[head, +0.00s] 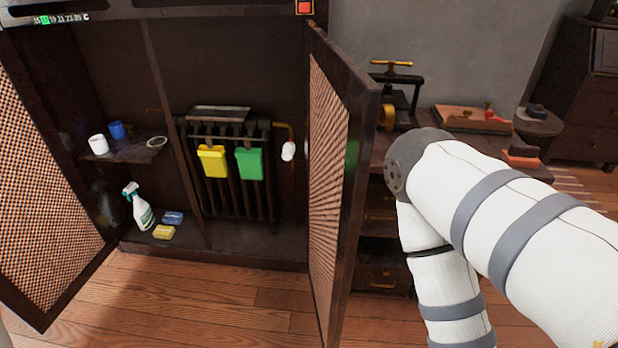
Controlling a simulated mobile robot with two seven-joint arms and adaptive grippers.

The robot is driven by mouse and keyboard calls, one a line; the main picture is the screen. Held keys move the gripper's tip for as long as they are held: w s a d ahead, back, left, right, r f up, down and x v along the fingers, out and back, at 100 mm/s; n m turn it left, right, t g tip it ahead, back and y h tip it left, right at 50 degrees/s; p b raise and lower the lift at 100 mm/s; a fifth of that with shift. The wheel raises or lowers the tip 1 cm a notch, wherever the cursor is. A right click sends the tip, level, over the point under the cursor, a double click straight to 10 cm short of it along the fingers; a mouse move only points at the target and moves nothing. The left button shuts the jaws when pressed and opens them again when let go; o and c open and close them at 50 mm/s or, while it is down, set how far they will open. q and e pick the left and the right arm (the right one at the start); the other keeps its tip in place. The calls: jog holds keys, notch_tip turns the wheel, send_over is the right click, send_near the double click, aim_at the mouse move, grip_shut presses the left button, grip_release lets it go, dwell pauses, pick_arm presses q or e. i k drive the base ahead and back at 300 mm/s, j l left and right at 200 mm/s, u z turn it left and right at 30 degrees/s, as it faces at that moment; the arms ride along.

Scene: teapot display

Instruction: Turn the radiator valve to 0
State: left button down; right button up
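The radiator (226,185) is dark and ribbed and stands inside an open dark cabinet, left of the middle of the head view. Its white valve (288,151) sits at the radiator's right side, just below a brass pipe. The number on the valve is too small to read. My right arm comes in from the right, outside the open right door, with its elbow bent. Its gripper is out of view. My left arm and gripper are not in view.
The lattice doors, left (40,190) and right (335,170), stand open. Yellow (213,161) and green (249,163) containers hang on the radiator. A spray bottle (142,210) and sponges stand at left. A side cabinet with a press (398,95) is behind my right arm.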

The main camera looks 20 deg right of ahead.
aim_at(288, 148)
jog(key=i+l, duration=0.1)
jog(key=l, duration=0.4)
jog(key=i+l+u, duration=0.1)
jog(key=l, duration=0.4)
jog(key=i+l, duration=0.1)
jog(key=l, duration=0.4)
jog(key=j+u, duration=0.05)
